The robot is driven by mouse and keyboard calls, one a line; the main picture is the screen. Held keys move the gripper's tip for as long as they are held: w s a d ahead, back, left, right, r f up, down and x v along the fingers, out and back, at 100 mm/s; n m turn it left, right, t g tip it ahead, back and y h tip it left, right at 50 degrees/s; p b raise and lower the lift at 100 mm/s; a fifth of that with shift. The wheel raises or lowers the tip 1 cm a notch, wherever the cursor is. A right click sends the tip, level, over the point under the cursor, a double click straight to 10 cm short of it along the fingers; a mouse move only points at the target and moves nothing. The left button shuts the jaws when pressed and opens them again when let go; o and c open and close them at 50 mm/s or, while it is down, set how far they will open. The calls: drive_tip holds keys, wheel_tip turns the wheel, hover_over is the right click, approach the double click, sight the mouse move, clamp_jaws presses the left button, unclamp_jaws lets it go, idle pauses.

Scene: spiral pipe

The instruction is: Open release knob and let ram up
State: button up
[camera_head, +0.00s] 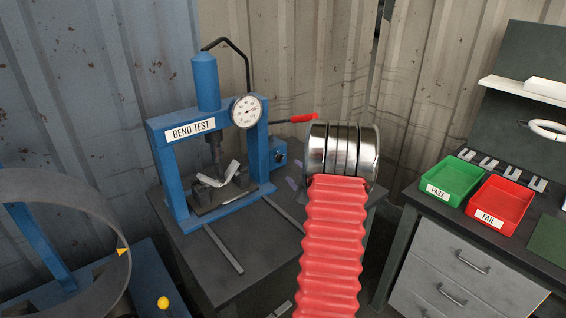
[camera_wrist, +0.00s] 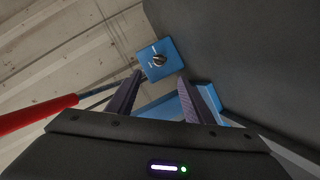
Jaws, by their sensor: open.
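The blue press (camera_head: 262,150) labelled BEND TEST stands on a dark bench. Its ram (camera_head: 214,148) reaches down onto a bent, V-shaped metal strip (camera_head: 204,180). A small blue box (camera_head: 280,162) beside the press's right post carries the release knob (camera_head: 278,154). In the wrist view the blue box (camera_wrist: 174,70) shows the dark knob (camera_wrist: 159,60) with a pale mark, just beyond my fingertips. My gripper (camera_wrist: 160,78) is open and empty, its two purple fingers apart and pointing at the box. In the head view my arm hides most of the gripper (camera_head: 292,184).
A red-handled lever (camera_head: 303,118) sticks out right of the press; its handle is at left in the wrist view (camera_wrist: 38,114). A dial gauge (camera_head: 246,111) sits on the frame. Green PASS (camera_head: 449,190) and red FAIL (camera_head: 495,214) trays stand on the right bench.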

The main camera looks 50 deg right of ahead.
sight(281, 160)
drive_tip(key=x, duration=1.3)
drive_tip(key=shift+w+d, duration=0.1)
drive_tip(key=shift+w, duration=0.3)
drive_tip(key=shift+c, duration=0.2)
drive_tip(key=c, duration=0.9)
drive_tip(key=shift+d, duration=0.2)
drive_tip(key=shift+c, duration=0.5)
drive_tip(key=shift+a, duration=0.15)
